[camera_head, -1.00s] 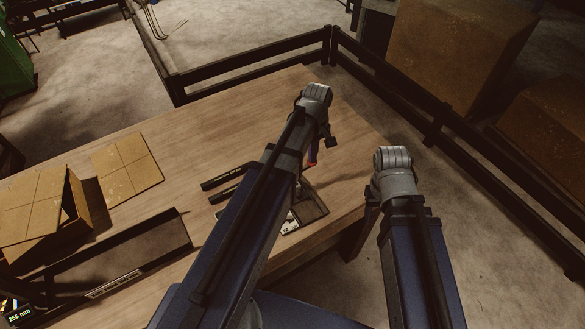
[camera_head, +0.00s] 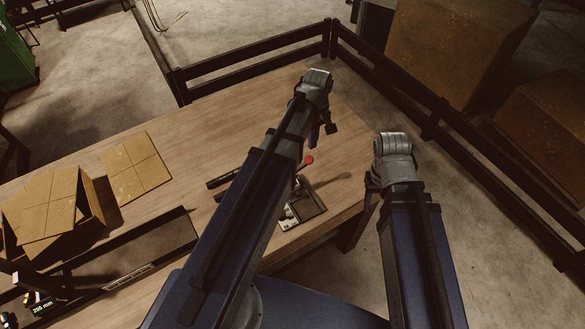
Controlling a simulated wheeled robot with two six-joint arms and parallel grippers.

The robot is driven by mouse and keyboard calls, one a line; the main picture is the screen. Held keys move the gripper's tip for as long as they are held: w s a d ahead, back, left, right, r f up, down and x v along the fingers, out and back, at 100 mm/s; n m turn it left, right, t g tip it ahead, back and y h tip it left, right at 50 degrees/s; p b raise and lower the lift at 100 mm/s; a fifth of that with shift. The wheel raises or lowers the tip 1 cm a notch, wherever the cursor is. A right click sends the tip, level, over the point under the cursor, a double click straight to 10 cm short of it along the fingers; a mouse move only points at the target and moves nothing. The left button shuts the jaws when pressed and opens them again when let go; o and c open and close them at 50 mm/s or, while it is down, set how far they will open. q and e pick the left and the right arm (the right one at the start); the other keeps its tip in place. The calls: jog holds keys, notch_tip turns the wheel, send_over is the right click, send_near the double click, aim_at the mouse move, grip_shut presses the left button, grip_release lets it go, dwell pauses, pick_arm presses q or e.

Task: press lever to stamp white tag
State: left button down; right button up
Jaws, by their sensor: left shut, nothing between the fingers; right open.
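A red round knob (camera_head: 308,160), which looks like the lever's end, shows just below my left gripper, near the stamping device. The device has a dark square tray (camera_head: 307,208) near the table's right front edge; my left arm hides part of it. Small white parts (camera_head: 289,213) show beside the tray, but I cannot tell whether one is the white tag. My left gripper (camera_head: 314,137) points down above the knob, shut and empty, apart from it in the picture. My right gripper (camera_head: 372,183) is open past the table's right edge, mostly hidden behind its own wrist.
The wooden table (camera_head: 225,130) has clear room at its back. An open cardboard box (camera_head: 48,205) and a flat cardboard piece (camera_head: 137,167) lie at left. A dark frame (camera_head: 150,255) sits at front left. A dark rail fence (camera_head: 255,68) runs behind and right.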

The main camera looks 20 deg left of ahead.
pick_arm(q)
notch_tip(320, 180, up, 3)
jog(key=p, duration=0.2)
jog(key=shift+r+p, duration=0.1)
jog(key=shift+p, duration=0.2)
jog(key=s+d+f+m+b, duration=0.3)
jog(key=s+f+m+b, duration=0.1)
jog(key=f+b, duration=0.3)
jog(key=s+d+f+m+b, duration=0.4)
jog(key=s+f+m+b, duration=0.1)
jog(key=f+b, duration=0.2)
jog(key=s+d+f+m+y+b, duration=0.1)
jog(key=s+d+f+m+b, duration=0.2)
jog(key=s+f+m+b, duration=0.2)
jog(key=shift+s+d+f+b, duration=0.1)
jog(key=shift+d+f+b, duration=0.05)
jog(key=shift+f+b, duration=0.35)
jog(key=shift+s+d+f+b, duration=0.1)
jog(key=shift+f+b, duration=0.3)
jog(key=shift+b, duration=0.05)
jog(key=c, duration=1.6)
grip_release()
